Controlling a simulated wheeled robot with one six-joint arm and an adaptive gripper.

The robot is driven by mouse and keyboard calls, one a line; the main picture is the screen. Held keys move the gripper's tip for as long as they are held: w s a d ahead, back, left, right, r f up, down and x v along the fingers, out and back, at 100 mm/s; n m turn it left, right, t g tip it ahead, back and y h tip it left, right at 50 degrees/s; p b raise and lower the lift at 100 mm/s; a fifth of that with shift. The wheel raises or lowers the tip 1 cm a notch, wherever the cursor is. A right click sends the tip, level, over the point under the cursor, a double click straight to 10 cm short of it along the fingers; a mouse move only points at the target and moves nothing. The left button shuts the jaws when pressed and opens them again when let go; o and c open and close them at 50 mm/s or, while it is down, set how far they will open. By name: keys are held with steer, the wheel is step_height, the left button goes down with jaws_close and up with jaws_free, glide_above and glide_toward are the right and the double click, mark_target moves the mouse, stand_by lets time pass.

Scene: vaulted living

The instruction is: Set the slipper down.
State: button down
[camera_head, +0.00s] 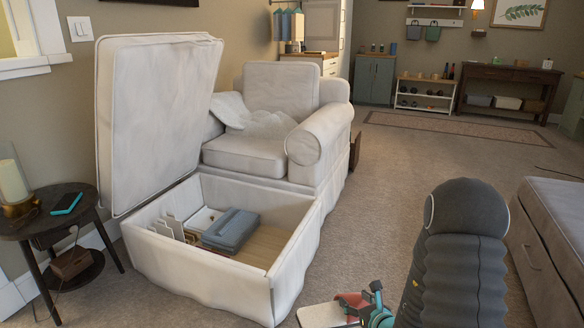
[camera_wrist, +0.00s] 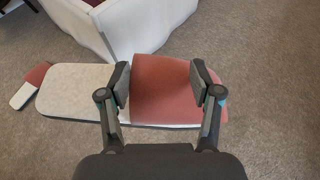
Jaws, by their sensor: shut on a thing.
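The slipper (camera_wrist: 165,78) has a salmon-red upper and a pale beige sole bed. In the wrist view it lies across the frame, with its toe part between my fingers. My gripper (camera_wrist: 160,86) is shut on the red upper, one finger on each side. In the head view the slipper (camera_head: 322,315) shows at the bottom edge, partly hidden by my gripper (camera_head: 372,297). It appears to be above the carpet (camera_wrist: 250,135). A smaller red and pale piece (camera_wrist: 36,74), perhaps a second slipper, shows at the far left of the wrist view.
A white chaise with an open storage box (camera_head: 200,281) stands left of my gripper, holding a folded blue-grey cloth (camera_head: 231,230). Its lid (camera_head: 158,120) is raised. A side table (camera_head: 45,207) stands at left, a grey ottoman (camera_head: 552,230) at right. Carpet between is clear.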

mark_target(346, 297)
step_height(346, 297, up, 12)
steer(key=w+a, duration=0.2)
steer(key=shift+f, duration=0.15)
steer(key=shift+a, duration=0.15)
